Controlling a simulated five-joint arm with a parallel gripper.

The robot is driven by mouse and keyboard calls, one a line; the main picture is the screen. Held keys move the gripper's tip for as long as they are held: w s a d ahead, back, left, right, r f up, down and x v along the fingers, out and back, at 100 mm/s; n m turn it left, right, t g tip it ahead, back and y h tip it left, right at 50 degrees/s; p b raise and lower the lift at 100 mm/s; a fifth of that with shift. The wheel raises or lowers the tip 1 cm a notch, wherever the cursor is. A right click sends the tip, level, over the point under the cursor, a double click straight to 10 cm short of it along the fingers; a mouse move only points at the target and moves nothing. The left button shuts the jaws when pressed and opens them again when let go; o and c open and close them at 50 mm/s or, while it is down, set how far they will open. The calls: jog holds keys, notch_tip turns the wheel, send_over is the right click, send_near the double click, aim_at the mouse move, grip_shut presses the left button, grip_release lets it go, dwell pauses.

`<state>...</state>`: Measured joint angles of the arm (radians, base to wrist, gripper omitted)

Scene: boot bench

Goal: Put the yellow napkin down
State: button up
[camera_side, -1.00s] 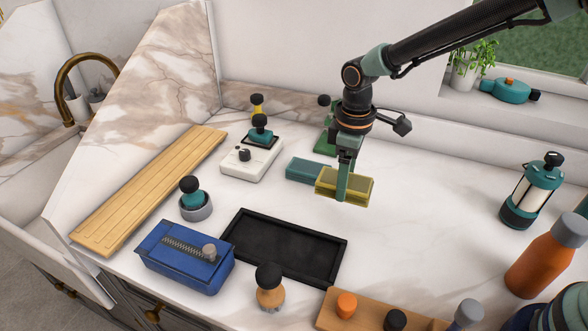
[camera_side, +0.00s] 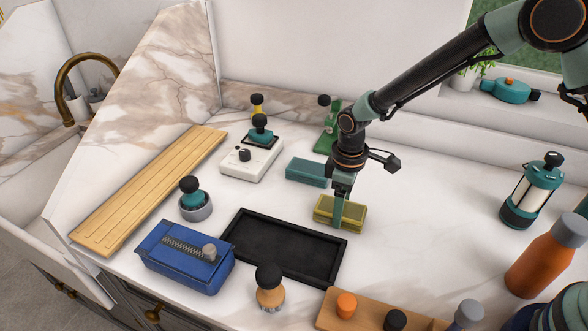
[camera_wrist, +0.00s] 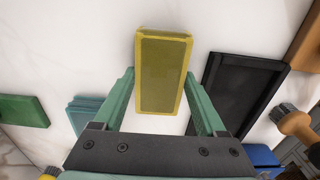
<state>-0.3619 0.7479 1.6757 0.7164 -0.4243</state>
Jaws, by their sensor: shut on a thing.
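The yellow napkin (camera_side: 356,212) is a flat, folded, block-like piece at the middle of the counter, just right of the black tray's back corner. My gripper (camera_side: 340,213) points down and is shut on it, one finger along its near side. In the wrist view the napkin (camera_wrist: 163,72) sits between the two green fingers, its far end sticking out past them. It is low over the white counter, and I cannot tell whether its underside touches.
The empty black tray (camera_side: 250,240) lies to the front left. A teal block (camera_side: 306,171) lies close behind on the left. A blue box (camera_side: 180,265) and a wooden board with knobs (camera_side: 362,322) stand in front. The counter to the right is clear up to a lantern (camera_side: 532,190).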

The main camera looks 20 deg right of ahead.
jog(key=o, duration=1.4)
jog(key=shift+f, duration=0.15)
notch_tip(320, 180, up, 12)
jog(key=s+d+r+m+t, duration=0.2)
jog(key=s+d+r+m, duration=0.1)
jog(key=s+d+r, duration=0.1)
jog(key=s+d+r+m+t, duration=0.1)
jog(key=s+d+r+m, duration=0.2)
jog(key=s+d+r, duration=0.1)
jog(key=s+d+r+m+t, duration=0.2)
jog(key=s+d+r+m, duration=0.1)
jog(key=d, duration=0.5)
jog(key=shift+s+r+t, duration=0.15)
jog(key=shift+s+r, duration=0.15)
jog(key=shift+s, duration=0.35)
jog(key=shift+s+r+t, duration=0.15)
jog(key=shift+s+r, duration=0.1)
jog(key=shift+s, duration=0.4)
